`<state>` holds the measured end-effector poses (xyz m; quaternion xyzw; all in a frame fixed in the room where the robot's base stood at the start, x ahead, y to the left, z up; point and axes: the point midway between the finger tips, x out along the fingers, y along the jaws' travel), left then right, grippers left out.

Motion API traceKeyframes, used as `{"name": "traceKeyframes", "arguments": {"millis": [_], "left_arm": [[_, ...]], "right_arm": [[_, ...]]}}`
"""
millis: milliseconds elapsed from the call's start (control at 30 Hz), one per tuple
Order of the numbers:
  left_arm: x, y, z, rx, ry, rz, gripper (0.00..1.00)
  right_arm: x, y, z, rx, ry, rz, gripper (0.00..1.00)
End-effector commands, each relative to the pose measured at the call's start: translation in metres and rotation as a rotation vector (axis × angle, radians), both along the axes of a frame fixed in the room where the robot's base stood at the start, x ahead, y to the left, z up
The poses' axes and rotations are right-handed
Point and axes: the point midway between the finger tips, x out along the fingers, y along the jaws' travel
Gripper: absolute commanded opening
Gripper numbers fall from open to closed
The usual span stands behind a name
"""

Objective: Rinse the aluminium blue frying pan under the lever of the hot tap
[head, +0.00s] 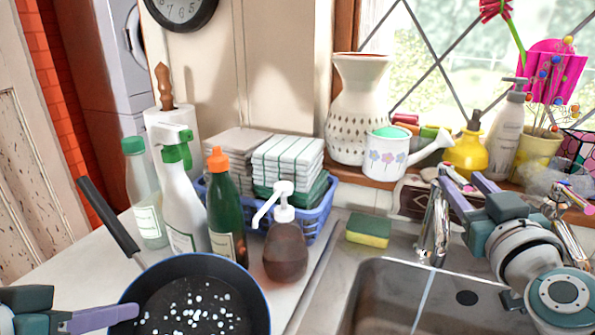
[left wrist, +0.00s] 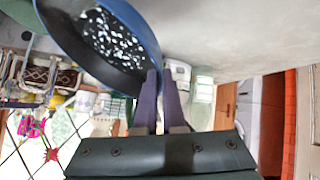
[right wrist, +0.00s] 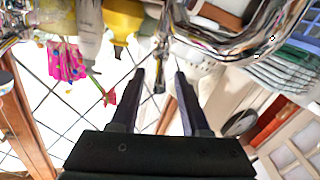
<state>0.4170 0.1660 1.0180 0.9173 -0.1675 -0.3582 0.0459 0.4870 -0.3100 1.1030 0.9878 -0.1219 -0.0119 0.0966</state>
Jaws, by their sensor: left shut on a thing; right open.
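The blue frying pan (head: 172,285) is at the bottom of the head view, left of the sink, with a dark interior, white specks inside and its black handle pointing up-left. My left gripper (head: 132,312) is shut on the pan's rim; the left wrist view also shows the pan (left wrist: 142,62) at the fingertips (left wrist: 160,78). A chrome tap (head: 434,228) stands behind the sink (head: 385,290), with a thin pale stream below it. A second chrome tap (head: 567,235) is partly hidden by my right arm. My right gripper (head: 462,186) is open beside the first tap. Which tap is hot cannot be told.
Bottles (head: 182,205) and a brown soap dispenser (head: 286,252) stand close behind the pan. A blue basket (head: 318,222) holds folded cloths. A sponge (head: 369,230) lies behind the sink. A watering can (head: 388,155), vase (head: 358,110) and yellow bottle (head: 467,155) line the sill.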

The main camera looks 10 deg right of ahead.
Motion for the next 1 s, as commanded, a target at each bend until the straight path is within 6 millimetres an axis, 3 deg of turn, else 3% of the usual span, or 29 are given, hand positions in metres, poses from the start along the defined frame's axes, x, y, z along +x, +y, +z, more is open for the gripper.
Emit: {"name": "traceKeyframes", "arguments": {"millis": [333, 733, 1000], "left_arm": [[0.0013, -0.0005, 0.0008, -0.004, -0.005, 0.0, 0.0], [0.0013, -0.0005, 0.0008, -0.004, -0.005, 0.0, 0.0], [0.0013, -0.0005, 0.0008, -0.004, -0.005, 0.0, 0.0]], "right_arm": [[0.0042, -0.0013, 0.0005, 0.0, 0.001, 0.0, 0.46], [0.004, -0.0012, 0.0005, 0.0, 0.0, 0.0, 0.02], [0.004, -0.0012, 0.0005, 0.0, 0.0, 0.0, 0.0]]}}
